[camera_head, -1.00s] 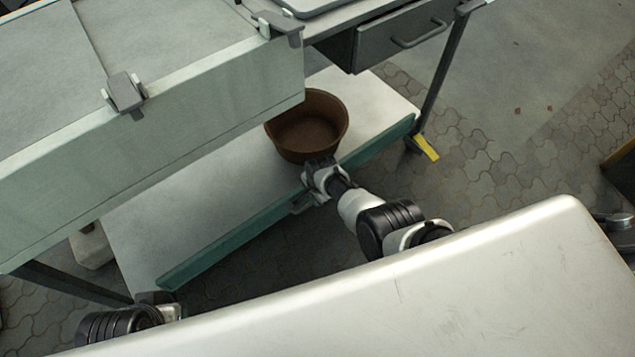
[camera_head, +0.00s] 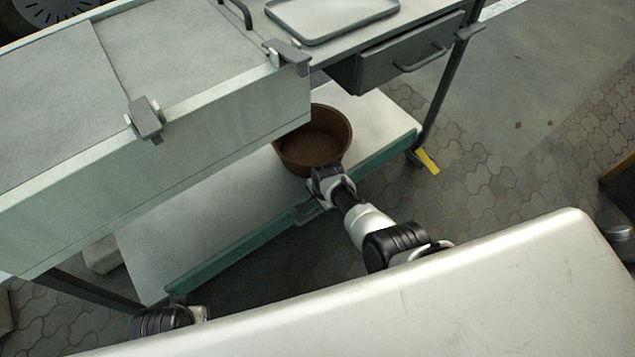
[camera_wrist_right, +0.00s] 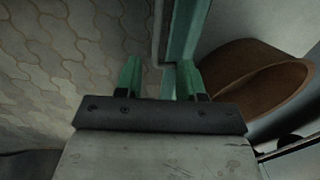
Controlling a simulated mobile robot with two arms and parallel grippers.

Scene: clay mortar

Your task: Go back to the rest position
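My right gripper (camera_head: 324,174) is at the front edge of the lower shelf (camera_head: 205,215), by the near rim of a brown clay bowl (camera_head: 314,138). In the head view I cannot tell whether it touches the bowl. In the right wrist view its two green-tipped fingers (camera_wrist_right: 160,80) are spread apart with no held object between them. The shelf's teal edge (camera_wrist_right: 188,35) runs just beyond the fingers, and the bowl (camera_wrist_right: 250,75) is to their right. My left gripper is out of view; only a dark part of my left arm shows at the lower left.
Above the shelf is the table with a pale side panel (camera_head: 160,180), clamps (camera_head: 146,118), a grey tray (camera_head: 335,35) and a drawer (camera_head: 410,55). A table leg with a yellow foot (camera_head: 426,161) stands right of the shelf. Paved floor (camera_head: 500,150) is open to the right.

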